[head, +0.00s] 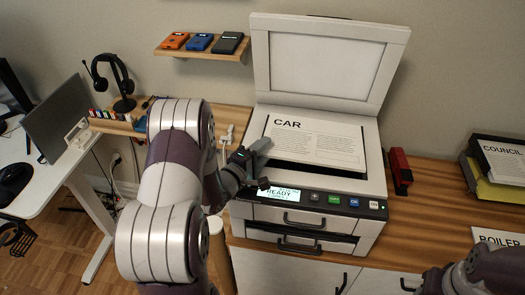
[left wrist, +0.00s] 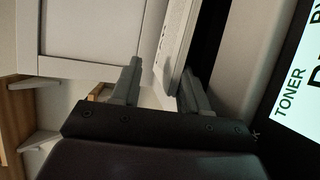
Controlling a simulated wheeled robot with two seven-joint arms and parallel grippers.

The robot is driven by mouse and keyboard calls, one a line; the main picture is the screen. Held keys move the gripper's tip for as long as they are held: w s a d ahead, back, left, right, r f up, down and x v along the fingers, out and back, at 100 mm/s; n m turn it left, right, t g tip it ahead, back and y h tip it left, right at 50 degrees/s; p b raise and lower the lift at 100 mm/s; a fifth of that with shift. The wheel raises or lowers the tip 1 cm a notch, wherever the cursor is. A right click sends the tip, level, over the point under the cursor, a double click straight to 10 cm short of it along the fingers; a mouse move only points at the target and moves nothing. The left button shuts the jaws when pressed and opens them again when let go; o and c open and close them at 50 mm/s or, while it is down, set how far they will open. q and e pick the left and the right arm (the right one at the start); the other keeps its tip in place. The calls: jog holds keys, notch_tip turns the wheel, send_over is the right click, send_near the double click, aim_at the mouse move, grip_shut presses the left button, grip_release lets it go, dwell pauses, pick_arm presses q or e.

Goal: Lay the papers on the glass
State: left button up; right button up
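The papers (head: 315,148), a white stack headed "CAR", lie on the dark glass (head: 335,173) of the copier (head: 376,170). In the left wrist view the edge of the papers (left wrist: 178,42) is between the two fingers of the left gripper (left wrist: 160,88). A gap shows between one finger and the papers, so the gripper looks open. My right gripper (head: 482,262) is at the lower right; its fingers are not clear.
The copier's lid (head: 322,65) stands open behind the glass. A red stapler (head: 400,170) stands right of the copier. A tray with papers headed "COUNCIL" (head: 505,160) and a "BOILER" sheet (head: 497,238) are farther right.

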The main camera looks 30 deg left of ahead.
pick_arm(q)
jog(key=shift+f, duration=0.15)
jog(key=s, duration=0.4)
jog(key=s+a+r+b, duration=0.1)
jog(key=s, duration=0.3)
jog(key=s+a, duration=0.1)
jog(key=s, duration=0.3)
jog(key=shift+s+r, duration=0.25)
jog(key=shift+s, duration=0.05)
